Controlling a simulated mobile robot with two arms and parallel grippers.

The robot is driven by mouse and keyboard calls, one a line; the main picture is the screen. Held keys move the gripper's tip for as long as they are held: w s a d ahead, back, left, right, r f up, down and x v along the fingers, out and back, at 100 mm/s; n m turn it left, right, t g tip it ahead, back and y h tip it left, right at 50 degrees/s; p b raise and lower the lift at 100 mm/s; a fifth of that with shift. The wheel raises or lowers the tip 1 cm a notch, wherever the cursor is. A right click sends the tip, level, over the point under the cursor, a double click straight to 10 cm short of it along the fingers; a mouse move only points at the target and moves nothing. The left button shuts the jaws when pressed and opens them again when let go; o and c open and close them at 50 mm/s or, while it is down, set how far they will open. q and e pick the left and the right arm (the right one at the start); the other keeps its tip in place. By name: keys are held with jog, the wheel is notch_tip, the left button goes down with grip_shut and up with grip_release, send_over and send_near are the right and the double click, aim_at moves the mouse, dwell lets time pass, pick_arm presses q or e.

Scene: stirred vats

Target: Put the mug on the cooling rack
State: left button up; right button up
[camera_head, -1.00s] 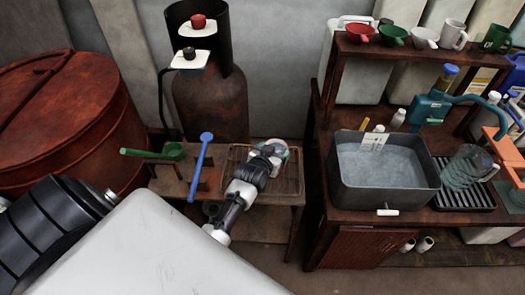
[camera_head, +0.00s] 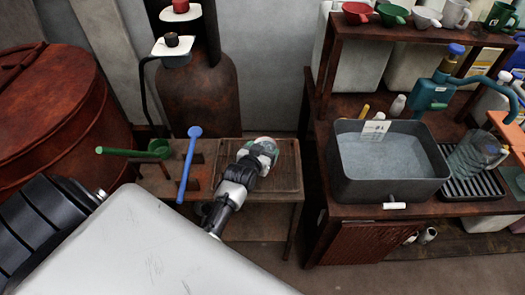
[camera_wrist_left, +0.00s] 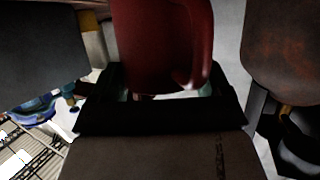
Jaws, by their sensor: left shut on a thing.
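My left gripper (camera_head: 262,150) is above the low bench, seen from behind in the head view. In the left wrist view it is shut on a dark red mug (camera_wrist_left: 160,45), whose handle is at the right side of the mug. In the head view the mug is mostly or wholly hidden by the gripper. A brown gridded rack (camera_head: 288,178), which looks like the cooling rack, lies on the low bench under and around the gripper. I cannot tell the gap between mug and rack. My right gripper is not in view.
A rusty cylinder (camera_head: 200,95) is behind the bench. At right, a taller bench holds a grey water basin (camera_head: 390,190) and a black slatted rack (camera_head: 485,188) with a glass jug (camera_head: 470,158).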

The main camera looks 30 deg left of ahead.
pick_arm(q)
jog(key=o, duration=1.1)
jog(key=shift+f, duration=0.15)
jog(key=shift+s+r, duration=0.1)
jog(key=shift+r, duration=0.15)
jog(key=v, duration=1.1)
jog(key=shift+s+r, duration=0.2)
jog(key=shift+s, duration=0.1)
